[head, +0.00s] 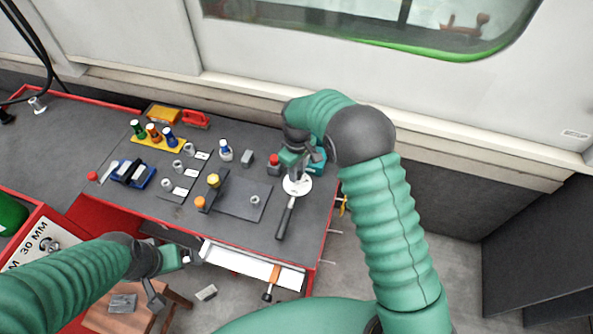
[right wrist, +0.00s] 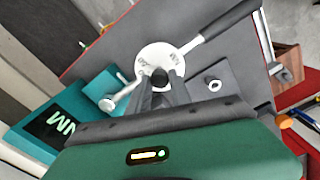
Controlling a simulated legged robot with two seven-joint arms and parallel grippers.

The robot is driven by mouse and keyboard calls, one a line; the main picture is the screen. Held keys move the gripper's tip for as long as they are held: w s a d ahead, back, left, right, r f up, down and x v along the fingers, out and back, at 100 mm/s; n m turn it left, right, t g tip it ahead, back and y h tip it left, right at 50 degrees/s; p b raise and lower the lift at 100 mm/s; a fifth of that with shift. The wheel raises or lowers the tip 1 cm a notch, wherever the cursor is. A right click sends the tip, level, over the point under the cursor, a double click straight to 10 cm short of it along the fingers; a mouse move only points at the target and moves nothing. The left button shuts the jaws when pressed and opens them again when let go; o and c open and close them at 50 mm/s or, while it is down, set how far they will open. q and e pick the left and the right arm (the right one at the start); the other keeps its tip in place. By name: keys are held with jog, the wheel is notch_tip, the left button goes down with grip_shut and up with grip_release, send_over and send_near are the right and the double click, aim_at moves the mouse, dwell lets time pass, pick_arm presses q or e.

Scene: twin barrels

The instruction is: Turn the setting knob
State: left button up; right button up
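A white round dial (head: 298,186) with dark markings lies at the right of the bench top, joined to a wrench-like bar with a black handle (head: 285,217). In the right wrist view the dial (right wrist: 178,58) has a small dark round knob (right wrist: 160,78) at its middle, which looks like the setting knob. My right gripper (right wrist: 160,90) reaches down to it with its fingertips close around the knob. Whether they press on it cannot be made out. My left gripper (head: 174,277) is open and empty at the lower left, in front of the bench.
A teal box with a display marked NM (right wrist: 50,125) stands beside the dial, with a silver peg (right wrist: 107,104) near it. A wall with a window is behind.

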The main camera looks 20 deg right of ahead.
jog(key=shift+s+d, duration=0.1)
jog(key=shift+d, duration=0.1)
grip_shut()
pick_arm(q)
jog(key=shift+d, duration=0.2)
jog(key=shift+a, duration=0.1)
pick_arm(e)
jog(key=shift+a, duration=0.15)
pick_arm(q)
jog(key=shift+a+r, duration=0.1)
jog(key=shift+r, duration=0.05)
pick_arm(e)
jog(key=shift+a, duration=0.1)
jog(key=m+p, duration=0.1)
jog(key=m, duration=0.2)
jog(key=shift+m, duration=0.4)
pick_arm(q)
jog(key=shift+w+p+v, duration=0.25)
jog(key=shift+p+v, duration=0.45)
jog(key=shift+v, duration=0.3)
pick_arm(e)
jog(key=shift+f+m, duration=0.1)
jog(key=shift+m, duration=1.9)
pick_arm(q)
jog(key=shift+r, duration=0.15)
